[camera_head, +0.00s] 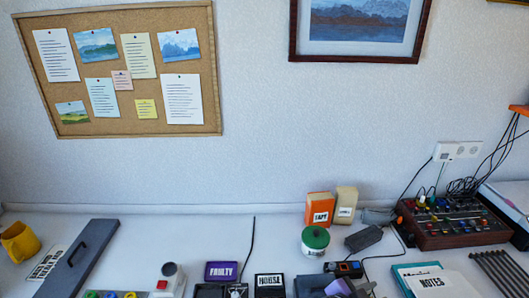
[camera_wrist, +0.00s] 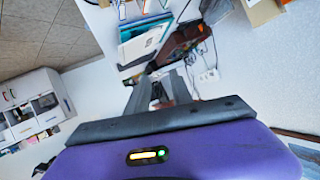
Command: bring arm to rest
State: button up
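My gripper (camera_wrist: 159,80) shows in the wrist view beyond its purple housing (camera_wrist: 180,155), which carries a small yellow and green light. Its two grey fingers stand apart with a gap between them, and I see nothing held there. The gripper points out over the white desk, whose items appear tilted at the top of the wrist view.
Cables hang at right.

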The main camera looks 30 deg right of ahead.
jog(key=w+a+f+n+t+y+b, duration=0.2)
jog(key=w+a+f+n+t+y, duration=0.25)
jog(key=w+a+n+t, duration=0.55)
jog(key=s+a+n+t+y+b, duration=0.1)
jog(key=s+a+n+t+y, duration=0.25)
jog(key=a+n, duration=0.25)
jog(key=s+a+r+n+t+y+b, duration=0.2)
jog(key=s+a+r, duration=0.15)
jog(key=s, duration=0.25)
jog(key=s+a+r+n+t+y+b, duration=0.1)
jog(key=s+a+r+n+t+b, duration=0.15)
jog(key=s+a, duration=0.35)
jog(key=s+f+n+g+y+b, duration=0.1)
jog(key=s+f+g+y+b, duration=0.1)
jog(key=s, duration=0.8)
jog(key=shift+s+d+f, duration=0.15)
jog(key=shift+d+f, duration=0.1)
jog(key=shift+f, duration=0.05)
jog(key=shift+d, duration=0.1)
